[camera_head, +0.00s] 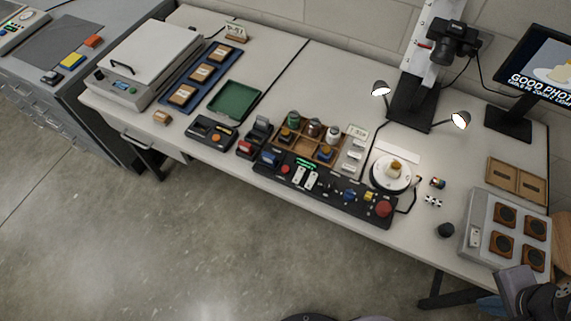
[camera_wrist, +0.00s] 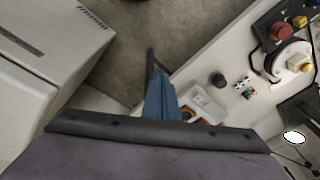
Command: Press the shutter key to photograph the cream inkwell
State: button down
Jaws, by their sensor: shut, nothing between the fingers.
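A cream object with an orange-brown part, apparently the inkwell (camera_head: 396,168), stands on the round white turntable (camera_head: 379,181). The black control panel (camera_head: 335,199) lies in front of it, with white keys, blue and yellow knobs and a large red button (camera_head: 383,208). I cannot tell which control is the shutter key. The camera (camera_head: 454,41) hangs on its stand above the turntable. The monitor (camera_head: 540,68) reads "GOOD PHOTO" over a picture of a cream object. My gripper (camera_wrist: 160,97) is shut and empty, with blue fingers, near the table's front right edge, away from the panel.
Two lamps (camera_head: 380,89) flank the camera stand. A small black knob-like object (camera_head: 446,230) and a checkered block (camera_head: 433,201) lie right of the panel. A grey tray with brown squares (camera_head: 513,222) is at the right. A wooden compartment box (camera_head: 330,152) stands behind the panel.

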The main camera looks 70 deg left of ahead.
jog(key=s+a+m+t+y+p, duration=0.15)
jog(key=a+m+y+p, duration=0.3)
jog(key=a, duration=2.55)
jog(key=m+g+y+p, duration=0.3)
jog(key=y+p, duration=0.1)
jog(key=p, duration=0.2)
send_over(285, 170)
jog(key=f, duration=0.2)
jog(key=shift+w+d+r, duration=0.1)
jog(key=shift+d, duration=0.4)
notch_tip(285, 170, down, 7)
jog(key=b, duration=0.5)
jog(key=shift+f+b, duration=0.9)
jog(key=shift+f, duration=0.05)
jog(key=shift+f, duration=0.15)
